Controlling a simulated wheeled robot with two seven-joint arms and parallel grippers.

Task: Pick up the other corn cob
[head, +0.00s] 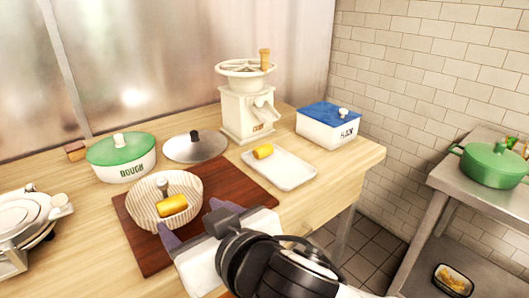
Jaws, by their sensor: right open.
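One yellow corn cob (172,206) lies in a cream fluted bowl (138,203) on a dark red-brown board. Another yellow corn cob (263,151) lies on a white tray (291,172) further back and to the right. My right gripper (190,217) is open and empty, with its purple fingers at the bowl's front right side. I cannot tell whether the fingers touch the bowl. My left gripper is not in view.
A white grinder (247,112) stands behind the tray. A blue-lidded box (328,125), a grey lid (195,148) and a green-lidded dough pot (121,157) stand around. A green pot (490,165) sits on the right-hand metal table.

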